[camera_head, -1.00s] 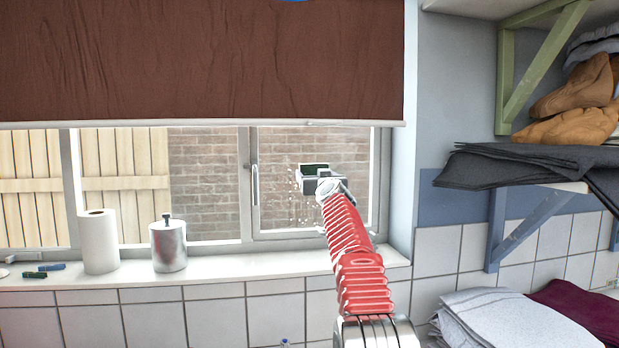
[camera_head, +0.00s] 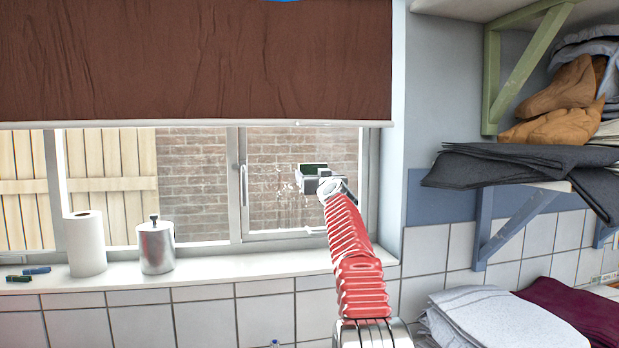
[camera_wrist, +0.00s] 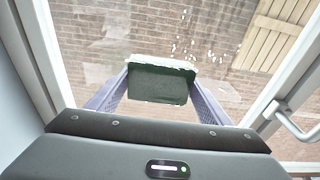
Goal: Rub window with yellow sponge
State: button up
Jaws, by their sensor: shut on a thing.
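The window (camera_head: 285,185) is the right-hand pane, with brickwork behind it and white suds spots on its glass. My gripper (camera_head: 318,178) is in front of this pane, shut on the sponge (camera_head: 313,169). The wrist view shows the sponge (camera_wrist: 158,84) between both fingers, its dark green face toward me and white foam along its far edge. No yellow shows on it. The sponge is at or very close to the glass; I cannot tell whether it touches. White spots lie on the glass beyond it in the wrist view.
A brown blind (camera_head: 200,60) covers the window's top. A window handle (camera_head: 243,186) is left of the sponge. The sill (camera_head: 215,273) holds a paper roll (camera_head: 86,244), a metal canister (camera_head: 156,245) and small pegs (camera_head: 28,274). Shelves with folded cloth (camera_head: 525,162) are at right.

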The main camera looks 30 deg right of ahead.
aim_at(281, 174)
jog(key=shift+s+d+f, duration=0.1)
jog(key=shift+s+d, duration=0.05)
jog(key=shift+d, duration=0.4)
jog(key=shift+s+d+f, duration=0.1)
jog(key=shift+d, duration=0.45)
jog(key=shift+a+r, duration=0.1)
jog(key=shift+a, duration=0.1)
jog(key=shift+w+a, duration=0.2)
jog(key=shift+a, duration=0.45)
jog(key=shift+w+a, duration=0.25)
jog(key=shift+a, duration=0.4)
jog(key=shift+w+a, duration=0.2)
jog(key=shift+a, duration=0.45)
jog(key=shift+a, duration=0.1)
jog(key=shift+w+a, duration=0.25)
jog(key=shift+a, duration=0.7)
jog(key=shift+w+a, duration=0.25)
jog(key=shift+a, duration=0.65)
jog(key=shift+w+a, duration=0.25)
jog(key=shift+a, duration=0.4)
jog(key=shift+w+a, duration=0.2)
jog(key=shift+a, duration=0.4)
jog(key=shift+w+a, duration=0.25)
jog(key=shift+a, duration=0.4)
